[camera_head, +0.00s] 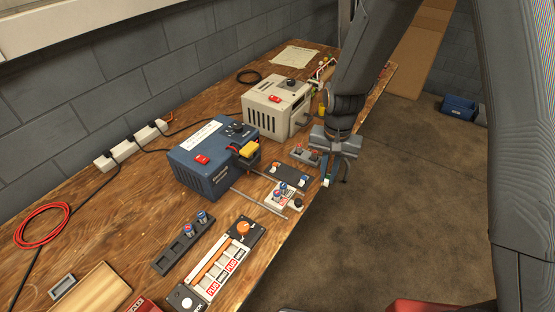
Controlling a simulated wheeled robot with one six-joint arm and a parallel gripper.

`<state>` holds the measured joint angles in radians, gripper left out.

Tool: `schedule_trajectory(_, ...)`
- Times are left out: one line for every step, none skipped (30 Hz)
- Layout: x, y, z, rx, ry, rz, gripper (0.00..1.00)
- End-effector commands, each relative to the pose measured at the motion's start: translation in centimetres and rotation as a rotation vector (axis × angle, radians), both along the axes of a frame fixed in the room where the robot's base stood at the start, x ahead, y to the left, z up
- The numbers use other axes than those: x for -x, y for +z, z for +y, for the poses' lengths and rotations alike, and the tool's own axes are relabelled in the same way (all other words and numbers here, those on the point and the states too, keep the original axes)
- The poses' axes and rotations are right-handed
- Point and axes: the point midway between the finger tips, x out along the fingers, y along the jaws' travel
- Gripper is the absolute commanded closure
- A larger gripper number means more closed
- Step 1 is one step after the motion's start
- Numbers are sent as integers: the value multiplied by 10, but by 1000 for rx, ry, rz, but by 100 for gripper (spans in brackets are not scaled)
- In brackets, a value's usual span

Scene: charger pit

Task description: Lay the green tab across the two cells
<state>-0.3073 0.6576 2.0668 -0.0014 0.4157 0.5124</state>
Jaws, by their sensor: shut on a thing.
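My gripper (329,176) hangs over the right front edge of the workbench, pointing down. It is shut on a small pale piece with a greenish tint (326,182), which looks like the green tab, though it is too small to be sure. Two cells with blue and red ends (280,190) stand close together in a white holder left of and below my gripper. Two more cells, one (187,230) and another (202,216), stand in a dark slotted tray (166,265). Which pair is the task's cannot be told. The held piece is apart from all of them.
A blue box (205,175) with a yellow-and-black clamp (249,150) and metal rods stands behind the white holder. A beige box (265,107) stands farther back. A dark plate (290,174) with small parts lies near my gripper. A panel with an orange knob (243,228) lies in front.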

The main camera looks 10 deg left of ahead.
Motion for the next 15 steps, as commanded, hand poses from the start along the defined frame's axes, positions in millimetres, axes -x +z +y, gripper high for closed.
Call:
schedule_trajectory(6, 15, 26, -1, -15, -2, 100)
schedule_trajectory(10, 21, 40, -2, -34, -2, 100)
schedule_trajectory(15, 29, 56, -2, -58, -2, 100)
schedule_trajectory(19, 34, 68, -2, -74, -2, 100)
schedule_trajectory(22, 39, 78, -1, -90, -1, 100)
schedule_trajectory(28, 45, 90, -1, -110, 0, 100)
schedule_trajectory(31, 49, 99, -1, -123, 0, 100)
schedule_trajectory(34, 53, 106, -1, -134, 0, 100)
schedule_trajectory(38, 57, 114, -1, -149, 0, 100)
schedule_trajectory(41, 59, 120, 0, -157, 1, 100)
schedule_trajectory(43, 61, 124, 0, -165, 1, 100)
schedule_trajectory(45, 63, 128, 0, -174, 1, 100)
schedule_trajectory(46, 64, 131, 0, -179, 1, 100)
schedule_trajectory(47, 65, 133, 0, -182, 1, 100)
schedule_trajectory(48, 65, 134, 0, -186, 1, 100)
